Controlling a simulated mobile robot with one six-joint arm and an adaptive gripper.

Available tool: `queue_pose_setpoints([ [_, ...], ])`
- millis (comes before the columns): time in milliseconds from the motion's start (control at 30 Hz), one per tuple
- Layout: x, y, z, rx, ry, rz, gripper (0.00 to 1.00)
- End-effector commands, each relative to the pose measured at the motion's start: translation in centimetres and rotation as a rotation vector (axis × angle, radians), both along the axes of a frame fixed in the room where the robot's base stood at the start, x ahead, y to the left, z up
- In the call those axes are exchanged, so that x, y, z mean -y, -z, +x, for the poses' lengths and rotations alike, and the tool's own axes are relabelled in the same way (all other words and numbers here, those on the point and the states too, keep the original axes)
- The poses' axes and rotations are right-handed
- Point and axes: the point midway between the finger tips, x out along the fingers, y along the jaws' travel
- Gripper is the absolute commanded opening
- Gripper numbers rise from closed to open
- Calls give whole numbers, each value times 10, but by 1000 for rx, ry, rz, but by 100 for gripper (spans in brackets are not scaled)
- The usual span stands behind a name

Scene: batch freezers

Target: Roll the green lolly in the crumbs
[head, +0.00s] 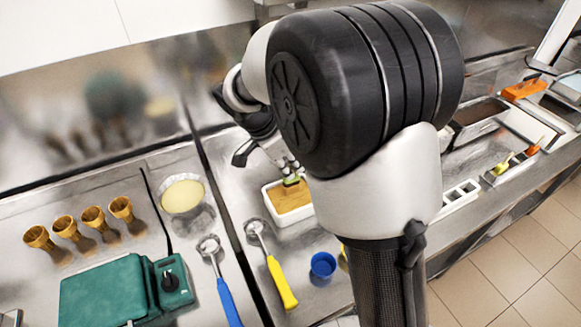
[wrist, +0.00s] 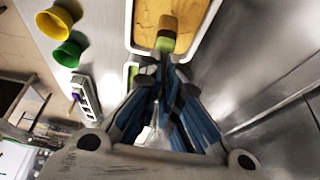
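The green lolly (wrist: 166,42) is in my gripper (wrist: 163,68), which looks shut on its stick end. In the wrist view its near part is green and its far end is brown, over the crumbs. The white tray of tan crumbs (wrist: 130,14) lies under the lolly. In the head view the green lolly (head: 291,182) is at the back of the crumb tray (head: 277,221), low over or touching the crumbs; I cannot tell which. My gripper (head: 289,171) is just behind it, partly hidden by my arm. The stick is mostly hidden between the fingers.
A yellow scoop (head: 281,283), blue scoop (head: 228,301) and blue cup (head: 323,264) stand in front of and left of the tray. A white rack (head: 462,196) stands right. The metal wall is close behind.

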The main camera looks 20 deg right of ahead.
Motion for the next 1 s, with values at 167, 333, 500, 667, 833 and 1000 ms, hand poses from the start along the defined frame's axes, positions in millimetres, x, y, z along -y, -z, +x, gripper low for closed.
queue_pose_setpoints([
  [167,0,0,0,0,0,0,0],
  [333,0,-3,0,0,0,0,0],
  [500,0,-18,0,0,0,0,0],
  [667,0,-35,0,2,0,0,0],
  [833,0,-50,0,1,1,0,0],
  [1000,0,-50,0,0,0,1,0],
])
